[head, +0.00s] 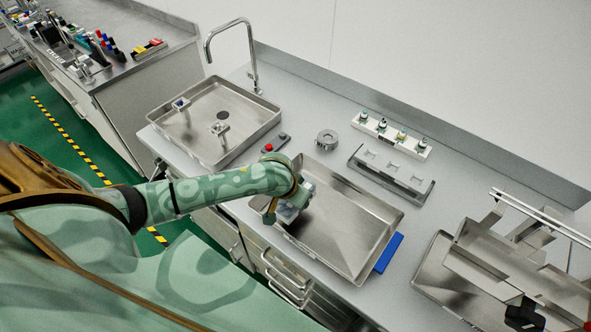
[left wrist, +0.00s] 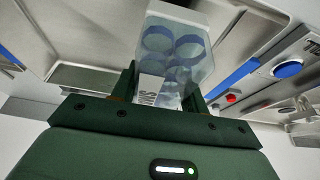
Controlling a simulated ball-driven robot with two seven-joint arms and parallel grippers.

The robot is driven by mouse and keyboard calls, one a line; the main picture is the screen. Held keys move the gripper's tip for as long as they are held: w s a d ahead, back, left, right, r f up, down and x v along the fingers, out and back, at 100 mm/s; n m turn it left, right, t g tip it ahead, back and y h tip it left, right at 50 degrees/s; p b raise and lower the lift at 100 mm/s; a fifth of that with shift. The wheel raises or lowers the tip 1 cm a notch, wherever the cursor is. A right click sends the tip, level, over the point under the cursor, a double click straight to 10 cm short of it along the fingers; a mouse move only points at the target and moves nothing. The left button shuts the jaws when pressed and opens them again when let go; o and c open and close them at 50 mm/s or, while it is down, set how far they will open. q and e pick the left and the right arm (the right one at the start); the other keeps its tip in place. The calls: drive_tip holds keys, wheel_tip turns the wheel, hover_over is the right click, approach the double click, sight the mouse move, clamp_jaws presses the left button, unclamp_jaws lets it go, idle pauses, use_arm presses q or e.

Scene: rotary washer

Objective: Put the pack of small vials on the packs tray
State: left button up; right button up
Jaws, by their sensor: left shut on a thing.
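The pack of small vials (left wrist: 172,50) is a clear pack with blue rings inside. In the left wrist view it sits between the fingers of my left gripper (left wrist: 165,85), which is shut on it. In the head view my left gripper (head: 289,212) is at the left end of a steel tray (head: 345,222) with a blue handle, and it mostly hides the pack. I cannot tell whether the pack touches the tray. The tray's visible floor is bare. My right gripper is not in view.
A metal apparatus (head: 500,275) stands at right.

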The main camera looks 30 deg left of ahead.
use_arm(q)
drive_tip(key=f, duration=0.1)
drive_tip(key=w+a+f, duration=0.1)
drive_tip(key=w+f+b, duration=0.1)
drive_tip(key=shift+a+f, duration=0.25)
drive_tip(key=shift+a, duration=0.15)
wheel_tip(320, 180, down, 3)
drive_tip(key=shift+r+b, duration=0.1)
drive_tip(key=shift+b, duration=0.5)
drive_tip(key=shift+f, duration=0.2)
drive_tip(key=shift+r, duration=0.15)
drive_tip(key=shift+f, duration=0.35)
drive_tip(key=o, duration=1)
drive_tip(key=shift+o, duration=0.2)
drive_tip(key=shift+r, duration=0.15)
